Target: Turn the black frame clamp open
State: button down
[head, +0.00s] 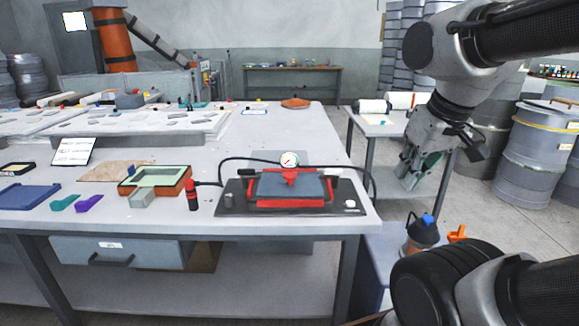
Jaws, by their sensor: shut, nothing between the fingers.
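A red frame (289,203) with a dark grey panel (275,186) inside it lies on a dark base plate (237,208) near the table's front right edge. No separate black clamp can be clearly made out at this size; dark parts sit along the frame's sides. My gripper (408,180) hangs to the right of the table, pointing down and apart from the frame. It is shut and empty.
A round gauge (289,159) and black hoses stand behind the frame. A red-and-black cylinder (193,196) and an orange-brown box with a green rim (155,177) are to its left. A side table (387,130) is behind my gripper. A blue-topped bottle (424,232) stands low in front.

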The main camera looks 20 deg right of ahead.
aim_at(245, 174)
jog(key=i+j, duration=0.15)
jog(key=i, duration=0.3)
jog(key=i+j, duration=0.2)
jog(key=i, duration=0.25)
jog(key=k+u, duration=0.05)
